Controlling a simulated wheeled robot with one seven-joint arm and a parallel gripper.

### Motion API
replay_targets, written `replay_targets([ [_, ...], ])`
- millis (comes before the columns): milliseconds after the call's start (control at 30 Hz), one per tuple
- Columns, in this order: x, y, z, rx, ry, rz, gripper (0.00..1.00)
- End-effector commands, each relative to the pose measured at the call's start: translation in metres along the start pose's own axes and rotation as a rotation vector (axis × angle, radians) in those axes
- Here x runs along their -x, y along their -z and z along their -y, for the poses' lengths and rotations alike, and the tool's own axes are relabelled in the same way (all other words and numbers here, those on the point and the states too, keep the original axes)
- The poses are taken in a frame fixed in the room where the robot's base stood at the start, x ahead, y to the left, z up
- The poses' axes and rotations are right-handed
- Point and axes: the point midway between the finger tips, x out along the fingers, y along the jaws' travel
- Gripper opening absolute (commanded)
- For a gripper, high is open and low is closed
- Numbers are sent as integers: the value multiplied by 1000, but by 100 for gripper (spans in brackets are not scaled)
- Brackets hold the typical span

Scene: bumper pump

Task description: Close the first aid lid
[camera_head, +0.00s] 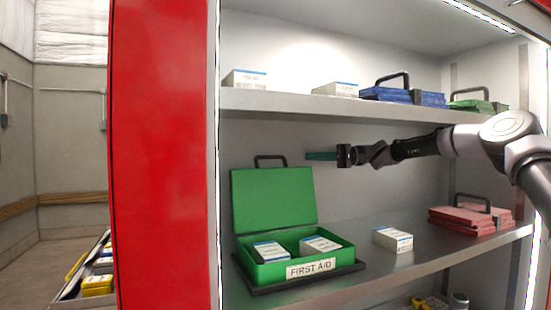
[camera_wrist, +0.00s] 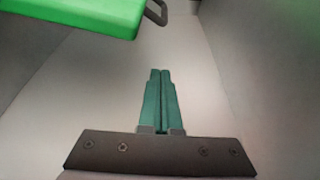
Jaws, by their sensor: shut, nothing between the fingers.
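The green first aid box (camera_head: 300,267) stands on the lower shelf with its label facing front. Two small white boxes (camera_head: 270,251) lie inside it. Its green lid (camera_head: 273,199) stands open at the back, tilted a little backward, with a dark handle (camera_head: 270,158) on its top edge. In the wrist view part of the lid (camera_wrist: 85,14) and its handle (camera_wrist: 156,12) show at the top left. My gripper (camera_head: 308,156) is shut and empty, pointing left, at about the height of the lid's top edge and to its right. In the wrist view its teal fingers (camera_wrist: 160,75) are together.
The upper shelf (camera_head: 320,104) above my gripper holds white boxes and blue cases (camera_head: 402,96). On the lower shelf, a white box (camera_head: 392,240) and red cases (camera_head: 472,218) stand to the right. The red cabinet side (camera_head: 163,150) bounds the left.

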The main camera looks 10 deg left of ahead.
Motion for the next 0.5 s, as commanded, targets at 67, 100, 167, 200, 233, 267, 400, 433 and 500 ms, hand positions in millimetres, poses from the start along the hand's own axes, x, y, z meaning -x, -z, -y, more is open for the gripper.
replay_targets([
  [67, 0, 0, 0, 0, 3, -1, 0],
  [100, -1, 0, 0, 0, 3, 0, 0],
  [167, -4, 0, 0, 0, 3, 0, 0],
  [200, -8, 0, 0, 1, 3, 0, 0],
  [233, -12, 0, 0, 1, 3, 1, 0],
  [267, -16, 0, 0, 1, 4, 2, 0],
  [400, -43, 0, 0, 1, 3, 3, 0],
  [433, -49, 0, 0, 0, 2, 3, 0],
  [500, -64, 0, 0, 0, 3, 2, 0],
])
